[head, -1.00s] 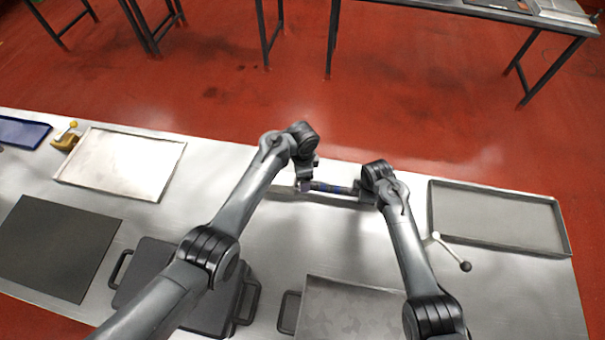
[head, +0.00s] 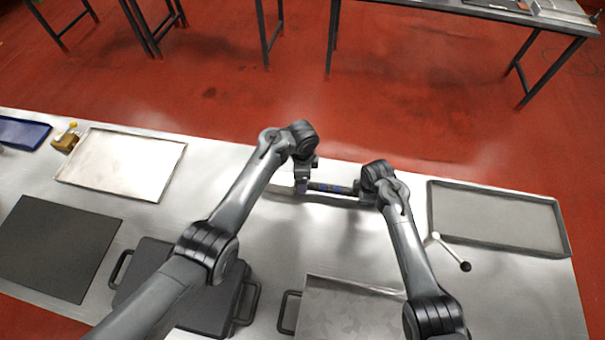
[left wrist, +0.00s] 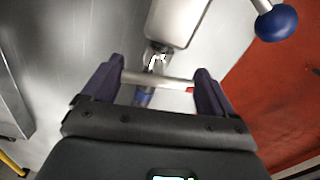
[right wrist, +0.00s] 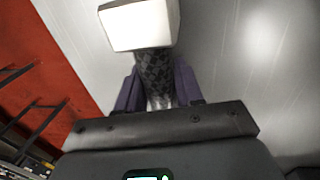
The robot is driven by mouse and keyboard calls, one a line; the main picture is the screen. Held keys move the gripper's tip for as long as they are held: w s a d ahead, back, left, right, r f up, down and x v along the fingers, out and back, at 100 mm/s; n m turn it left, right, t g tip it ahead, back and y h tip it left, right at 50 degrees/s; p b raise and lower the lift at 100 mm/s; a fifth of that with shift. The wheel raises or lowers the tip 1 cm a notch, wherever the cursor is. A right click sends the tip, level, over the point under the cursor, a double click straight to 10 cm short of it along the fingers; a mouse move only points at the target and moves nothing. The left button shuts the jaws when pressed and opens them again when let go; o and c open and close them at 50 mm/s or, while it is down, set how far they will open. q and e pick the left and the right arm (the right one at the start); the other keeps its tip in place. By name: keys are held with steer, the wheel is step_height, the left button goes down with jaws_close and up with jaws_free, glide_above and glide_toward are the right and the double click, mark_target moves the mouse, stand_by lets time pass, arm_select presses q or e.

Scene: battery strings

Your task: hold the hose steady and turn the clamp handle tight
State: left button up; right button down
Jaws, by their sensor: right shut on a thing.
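In the right wrist view my right gripper (right wrist: 158,95) has its purple fingers on both sides of a dark woven hose (right wrist: 154,72) and is shut on it. A pale block (right wrist: 140,25) covers the hose's far end. In the head view the hose (head: 332,188) lies between my two grippers, the left one (head: 303,187) and the right one (head: 362,192). In the left wrist view my left gripper (left wrist: 155,80) is open. A thin metal bar (left wrist: 160,79), probably the clamp handle, crosses between its fingers; whether they touch it is unclear. The clamp itself is mostly hidden.
A blue ball knob (left wrist: 277,23) stands beside the left gripper. A grey tray (head: 500,241) lies right, with a ball-ended lever (head: 464,266) near it. A bright tray (head: 120,165), a black mat (head: 55,250) and a dark handled plate (head: 150,255) lie left.

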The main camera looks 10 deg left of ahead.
arm_select(q)
steer(key=shift+o, duration=0.9)
steer(key=shift+f, duration=0.1)
arm_select(e)
steer(key=shift+s+d+f, duration=0.1)
steer(key=shift+s+f, duration=0.05)
steer(key=shift+f, duration=0.1)
arm_select(q)
step_height(320, 180, up, 12)
arm_select(e)
steer(key=c, duration=1)
jaws_free()
steer(key=shift+c, duration=0.2)
steer(key=o, duration=0.4)
steer(key=shift+s, duration=0.1)
steer(key=shift+r, duration=0.15)
steer(key=shift+r, duration=0.15)
